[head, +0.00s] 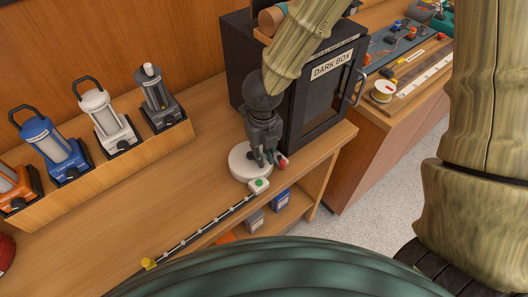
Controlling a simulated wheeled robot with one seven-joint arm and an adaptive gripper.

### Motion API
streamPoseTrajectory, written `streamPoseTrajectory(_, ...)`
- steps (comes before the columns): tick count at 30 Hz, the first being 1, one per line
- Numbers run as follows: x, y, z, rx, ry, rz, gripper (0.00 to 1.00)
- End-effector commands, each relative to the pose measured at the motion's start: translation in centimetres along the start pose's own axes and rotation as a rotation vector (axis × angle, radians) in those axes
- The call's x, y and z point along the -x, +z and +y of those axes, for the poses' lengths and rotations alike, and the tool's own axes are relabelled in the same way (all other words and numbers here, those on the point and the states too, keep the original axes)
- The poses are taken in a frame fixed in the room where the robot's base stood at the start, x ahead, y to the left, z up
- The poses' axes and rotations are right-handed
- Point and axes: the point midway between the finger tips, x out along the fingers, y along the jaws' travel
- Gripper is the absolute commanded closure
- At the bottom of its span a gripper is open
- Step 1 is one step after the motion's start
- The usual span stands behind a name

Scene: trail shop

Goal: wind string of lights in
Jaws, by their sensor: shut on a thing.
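A round white reel (244,165) lies on the wooden counter beside the dark box. A small white block with a green button (259,184) sits at its front edge. A dark string of lights (205,228) with pale beads runs from there along the counter toward the lower left. Its far end carries a yellow piece (149,263). My gripper (271,162) points down over the right side of the reel, and its fingers hide part of it. They are shut on a small red knob (282,161), mostly hidden, at the reel's right side.
The black dark box (315,105) stands close behind and right of my gripper. Several lanterns (108,125) stand in a wooden holder at left. Small boxes (280,199) sit on a shelf below the counter edge. Another bench (405,90) with tools and a spool stands at right.

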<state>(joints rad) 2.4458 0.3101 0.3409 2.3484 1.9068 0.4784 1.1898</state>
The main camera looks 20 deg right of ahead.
Motion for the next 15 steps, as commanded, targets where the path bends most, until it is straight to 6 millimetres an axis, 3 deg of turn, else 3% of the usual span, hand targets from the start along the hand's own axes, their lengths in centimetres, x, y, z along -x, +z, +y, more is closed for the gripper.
streamPoseTrajectory(15, 0.0, -0.6, 2.2, 0.001, 0.000, -0.002, 1.00)
